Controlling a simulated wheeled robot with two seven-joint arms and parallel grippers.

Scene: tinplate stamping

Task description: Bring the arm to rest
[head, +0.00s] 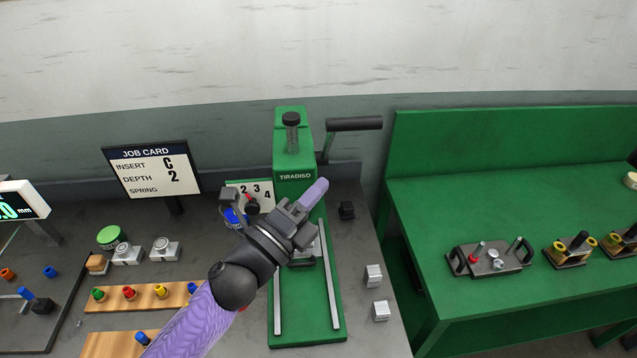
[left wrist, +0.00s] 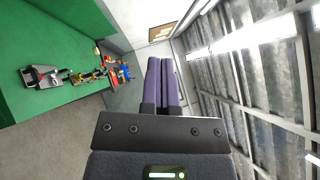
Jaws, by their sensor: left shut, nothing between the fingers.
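My left gripper (head: 313,194) is raised in front of the green press (head: 306,315), its purple fingers pointing up and to the right. The fingers are closed together with nothing between them. They also show in the left wrist view (left wrist: 162,85), side by side. The arm comes in from the lower left and hides part of the press's middle. Whether the gripper touches the press cannot be told. My right gripper is not in view.
A job card (head: 152,172) stands at the back left. A wooden rack (head: 145,299) holds coloured pegs. Metal blocks (head: 373,275) lie right of the press. The press's black lever (head: 354,124) sticks out right. A green bench (head: 500,210) with fixtures (head: 490,259) stands at right.

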